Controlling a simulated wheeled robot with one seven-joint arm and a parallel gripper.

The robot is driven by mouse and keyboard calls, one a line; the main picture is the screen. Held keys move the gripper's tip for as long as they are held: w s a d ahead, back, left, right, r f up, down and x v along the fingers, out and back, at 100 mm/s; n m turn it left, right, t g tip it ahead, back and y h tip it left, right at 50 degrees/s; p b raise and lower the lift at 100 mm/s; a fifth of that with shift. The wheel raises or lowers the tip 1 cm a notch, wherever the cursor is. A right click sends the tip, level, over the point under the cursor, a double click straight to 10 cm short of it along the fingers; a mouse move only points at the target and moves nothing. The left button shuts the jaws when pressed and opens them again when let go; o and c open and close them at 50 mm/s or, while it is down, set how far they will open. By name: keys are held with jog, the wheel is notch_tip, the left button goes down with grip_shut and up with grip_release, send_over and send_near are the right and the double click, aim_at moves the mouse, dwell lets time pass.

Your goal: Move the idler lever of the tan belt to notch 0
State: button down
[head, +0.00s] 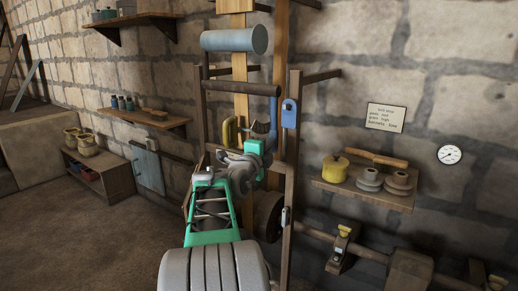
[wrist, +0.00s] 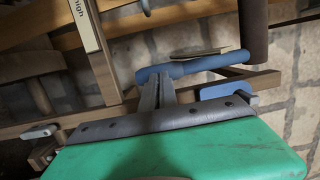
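A tan belt (head: 240,75) runs vertically in the wooden frame in the head view, below a pale blue drum. A blue lever-like bar (head: 273,108) hangs at the frame's right post; it also shows in the wrist view (wrist: 205,63), lying across the picture. A yellow curved handle (head: 229,130) is left of my gripper. I cannot tell which of these is the tan belt's idler lever, and no notch numbers are readable. My gripper (head: 262,128) is beside the lower end of the blue bar. In the wrist view its fingers (wrist: 158,82) are together, tips at the bar; no grip on it is evident.
A blue tag (head: 290,113) hangs on the right post, close to my gripper. The frame's posts and crossbars (head: 238,88) crowd this area. A shelf (head: 365,190) with a yellow pot and spools is at the right. Open floor (head: 90,220) lies at the left.

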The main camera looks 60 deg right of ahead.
jog(key=s+a+b, duration=0.2)
jog(key=a+b, duration=0.3)
jog(key=a, duration=0.9)
jog(key=w+a+f+n+t+y+p, duration=0.3)
jog(key=w+a+n+y+p, duration=0.35)
jog(key=a+n, duration=0.35)
jog(key=w+a+f+n+t+y+p, duration=0.25)
jog(key=w+a+n+y+p, duration=0.4)
jog(key=a, duration=0.55)
jog(key=s+a+f+n+g+y+p, duration=0.2)
jog(key=s+a+n+p, duration=0.2)
jog(key=a+n, duration=0.5)
jog(key=s+a+f+n+g+y+p, duration=0.2)
jog(key=a+n, duration=0.7)
jog(key=a, duration=0.5)
jog(key=s+f+y+p, duration=0.1)
jog(key=s+p, duration=0.1)
jog(key=s, duration=0.1)
jog(key=shift+f+p, duration=0.25)
jog(key=shift+p, duration=0.1)
jog(key=shift+g, duration=0.25)
